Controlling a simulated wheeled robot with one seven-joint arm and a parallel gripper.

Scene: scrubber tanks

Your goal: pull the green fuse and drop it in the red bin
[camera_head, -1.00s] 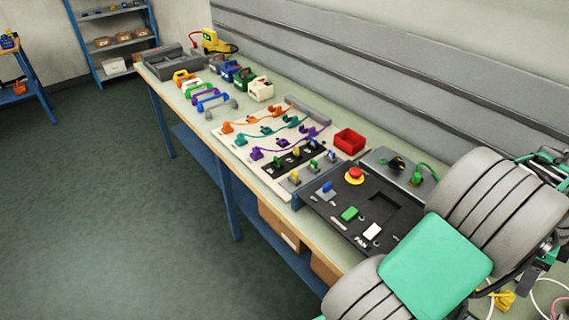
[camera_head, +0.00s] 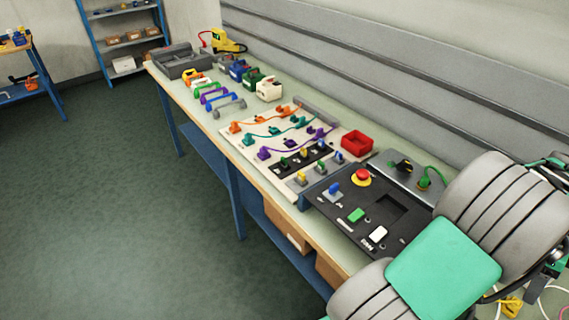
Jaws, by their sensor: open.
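The red bin (camera_head: 357,142) is a small open box on the bench, behind the row of small fuses. A small green piece (camera_head: 284,161) stands at the near left end of the black strip (camera_head: 294,165), with yellow and blue ones further along. Another small green piece (camera_head: 321,168) stands in the grey row beside it, between a yellow one (camera_head: 302,178) and a blue one (camera_head: 339,157). They are too small to tell which is the green fuse. My arm fills the lower right; my gripper is not in view.
A black control panel (camera_head: 343,214) with a red button (camera_head: 362,177) lies between the fuses and my arm. Cabled plugs sit on a pale board (camera_head: 235,147). Coloured handles and padlock-like blocks stand farther along. The floor (camera_head: 110,210) at left is clear.

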